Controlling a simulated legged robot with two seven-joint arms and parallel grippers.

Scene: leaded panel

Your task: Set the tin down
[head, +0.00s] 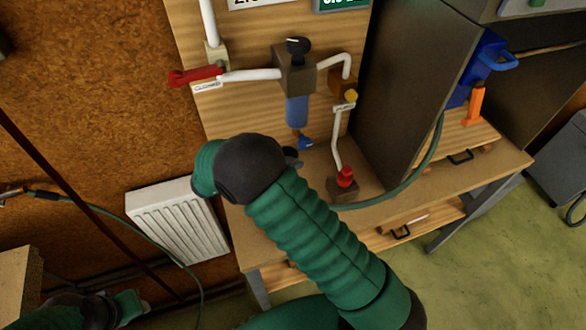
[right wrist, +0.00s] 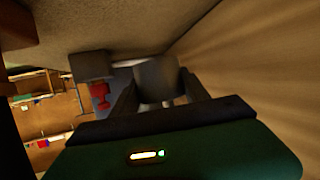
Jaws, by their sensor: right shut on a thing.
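In the right wrist view a grey, rounded tin (right wrist: 157,75) sits between the two dark fingers of my right gripper (right wrist: 158,93), which is shut on it. The tin is blurred and its underside does not show clearly. I cannot tell whether the tin touches a surface. My left gripper is not clearly in view; only green and dark parts of my left arm show at the lower left.
A tall dark cabinet (head: 405,90) stands to the right. A green hose (head: 415,178) crosses the bench. A white radiator (head: 178,222) is at left.

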